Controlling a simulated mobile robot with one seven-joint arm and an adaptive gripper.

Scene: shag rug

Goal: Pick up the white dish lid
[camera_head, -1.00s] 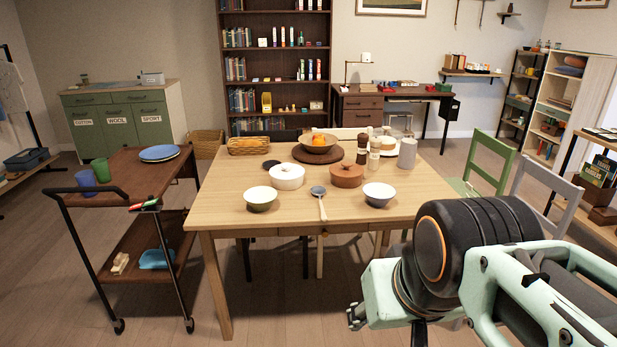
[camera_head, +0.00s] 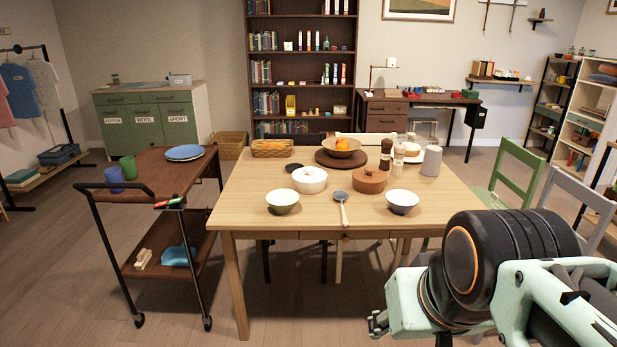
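A white round dish (camera_head: 310,186) stands on the wooden table, left of the middle. Its white lid (camera_head: 310,174) appears to sit on top, though the seam is too small to make out. A similar reddish-brown lidded dish (camera_head: 369,183) stands to its right. My gripper (camera_head: 378,322) shows only as a small dark end at the lower right, in front of the table and well apart from the white dish. My arm hides most of it, and its opening cannot be made out.
Two bowls (camera_head: 283,203) (camera_head: 403,203) and a spoon (camera_head: 342,208) lie toward the table's (camera_head: 245,205) front edge. A fruit bowl (camera_head: 341,148), shakers (camera_head: 386,155) and a grey canister (camera_head: 432,162) stand behind. A cart (camera_head: 150,195) is at left; chairs (camera_head: 512,165) are at right.

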